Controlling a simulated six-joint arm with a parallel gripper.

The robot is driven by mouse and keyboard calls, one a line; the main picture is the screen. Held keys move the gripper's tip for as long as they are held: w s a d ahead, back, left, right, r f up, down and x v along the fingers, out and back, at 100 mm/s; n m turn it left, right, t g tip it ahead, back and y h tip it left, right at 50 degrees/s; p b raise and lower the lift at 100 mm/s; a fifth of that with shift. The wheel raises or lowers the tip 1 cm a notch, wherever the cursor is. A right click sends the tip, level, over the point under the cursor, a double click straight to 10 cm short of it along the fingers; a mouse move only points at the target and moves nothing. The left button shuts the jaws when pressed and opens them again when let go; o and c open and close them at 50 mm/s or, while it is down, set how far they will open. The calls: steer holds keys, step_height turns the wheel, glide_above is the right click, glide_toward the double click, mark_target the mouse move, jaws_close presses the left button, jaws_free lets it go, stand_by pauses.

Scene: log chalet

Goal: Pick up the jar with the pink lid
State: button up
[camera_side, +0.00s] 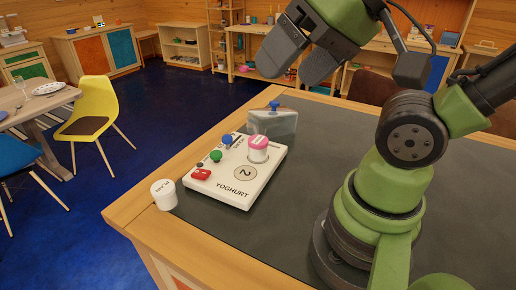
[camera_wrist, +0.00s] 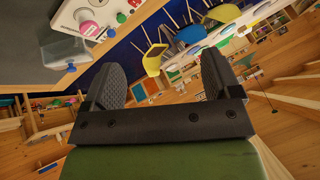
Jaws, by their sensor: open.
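The jar with the pink lid (camera_side: 258,148) stands upright on the right part of a white yoghurt maker (camera_side: 232,188). Its pink lid also shows at the top left of the wrist view (camera_wrist: 89,28). The yoghurt maker (camera_wrist: 68,18) is partly cut off there. My gripper (camera_side: 296,62) is open and empty, raised high above and behind the jar in the side view. In the wrist view its two dark fingers (camera_wrist: 161,73) are spread wide with nothing between them.
A white lidded jar (camera_side: 163,195) stands at the table's left edge. A translucent box with a blue knob (camera_side: 272,122) stands behind the yoghurt maker. The dark mat (camera_side: 330,165) is clear rightward.

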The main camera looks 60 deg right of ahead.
steer(key=w+d+f+m+g+h, duration=0.1)
steer(key=w+d+m+g, duration=0.15)
steer(key=w+m, duration=0.4)
steer(key=m+g+h, duration=0.1)
steer(key=m+g, duration=0.4)
steer(key=m, duration=1.1)
glide_above(258, 140)
steer(key=shift+t, duration=0.25)
step_height(258, 140, down, 16)
steer(key=shift+s+a+f, duration=0.1)
steer(key=shift+m, duration=0.25)
step_height(258, 140, down, 4)
steer(key=shift+f, duration=3.25)
steer(key=c, duration=1.1)
steer(key=shift+r, duration=0.15)
